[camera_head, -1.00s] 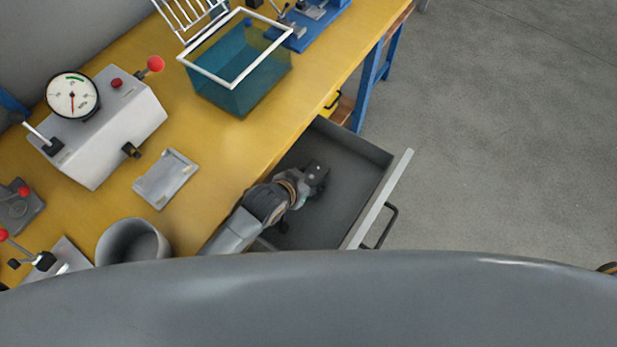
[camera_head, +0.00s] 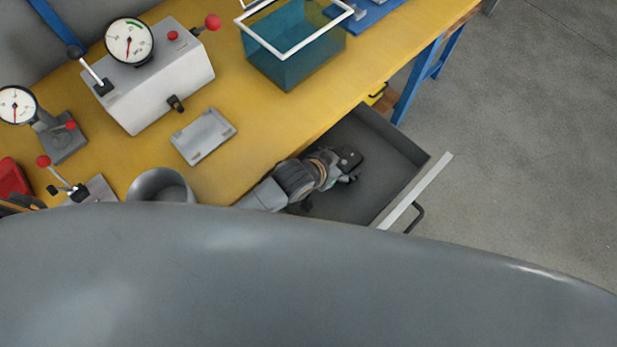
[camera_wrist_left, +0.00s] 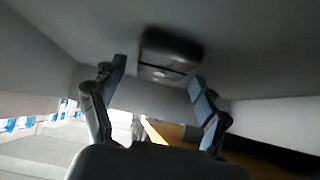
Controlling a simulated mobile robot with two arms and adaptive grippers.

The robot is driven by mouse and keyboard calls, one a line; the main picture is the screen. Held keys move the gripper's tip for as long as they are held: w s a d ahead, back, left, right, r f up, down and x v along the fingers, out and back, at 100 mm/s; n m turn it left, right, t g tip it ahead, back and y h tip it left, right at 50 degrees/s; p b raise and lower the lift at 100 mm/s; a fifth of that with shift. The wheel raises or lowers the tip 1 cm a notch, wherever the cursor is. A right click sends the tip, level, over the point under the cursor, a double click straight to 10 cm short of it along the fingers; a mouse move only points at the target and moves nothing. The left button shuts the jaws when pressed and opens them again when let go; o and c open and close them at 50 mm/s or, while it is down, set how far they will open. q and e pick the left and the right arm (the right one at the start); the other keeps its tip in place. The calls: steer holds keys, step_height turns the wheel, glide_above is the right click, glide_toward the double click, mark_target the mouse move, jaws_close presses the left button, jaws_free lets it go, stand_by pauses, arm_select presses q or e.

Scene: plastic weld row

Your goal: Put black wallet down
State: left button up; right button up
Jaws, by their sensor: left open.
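The black wallet (camera_wrist_left: 170,54) lies on the grey floor of the open drawer in the left wrist view, just beyond my fingertips. My left gripper (camera_wrist_left: 157,72) is open, its two fingers apart on either side below the wallet, with a visible gap to it. In the head view my left gripper (camera_head: 347,168) is down inside the drawer (camera_head: 382,143), and the wallet cannot be told apart from it there. My right gripper is in neither view.
The drawer's front panel (camera_head: 415,190) and side walls surround the gripper. Open floor lies right.

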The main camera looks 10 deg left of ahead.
arm_select(q)
steer(key=p+v, duration=0.6)
steer(key=shift+s+f, duration=0.1)
steer(key=s+a+p, duration=0.1)
steer(key=s+a, duration=0.1)
steer(key=s+a+p, duration=0.1)
steer(key=s+a, duration=0.1)
steer(key=s, duration=0.1)
steer(key=s+a+p, duration=0.1)
steer(key=s+a, duration=0.1)
steer(key=s, duration=0.1)
steer(key=shift+s+f+p, duration=0.1)
steer(key=shift+f+p, duration=0.15)
steer(key=shift+p, duration=0.15)
steer(key=shift+s+a+f, duration=0.1)
steer(key=shift+s+a, duration=0.2)
steer(key=shift+s, duration=0.1)
